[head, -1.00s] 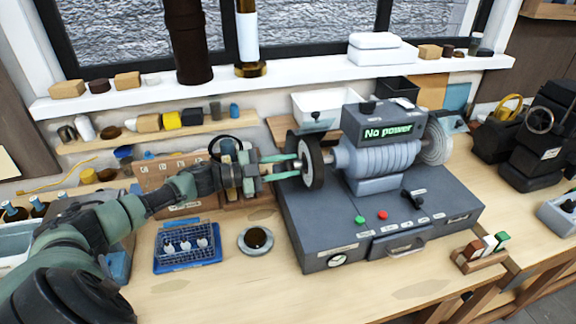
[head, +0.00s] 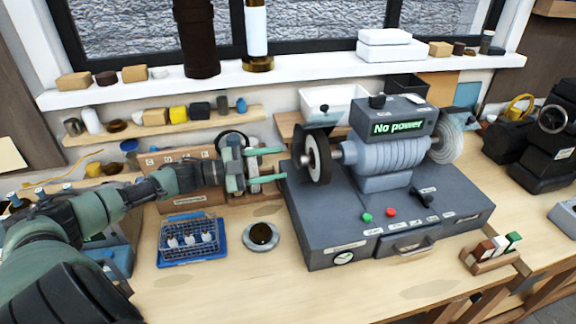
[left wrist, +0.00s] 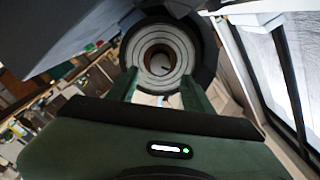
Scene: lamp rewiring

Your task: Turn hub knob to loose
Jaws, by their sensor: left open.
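The grey bench machine (head: 345,222) stands on the workbench, its display reading "No power". A black wheel with a pale hub (head: 311,158) is on its left side, and a pale wheel (head: 446,140) is on its right. My left gripper (head: 280,164) is open and empty, just left of the black wheel and apart from it. In the left wrist view the round hub (left wrist: 159,58) faces me beyond the two green fingers (left wrist: 160,88). I cannot read any loose or tight marking on the hub. My right gripper does not show.
A blue tray (head: 222,247) with small pale parts and a round dish (head: 262,250) sit left of the machine. A small wooden rack (head: 490,262) stands at the right front. A black machine (head: 530,140) is at the far right. The front bench is mostly clear.

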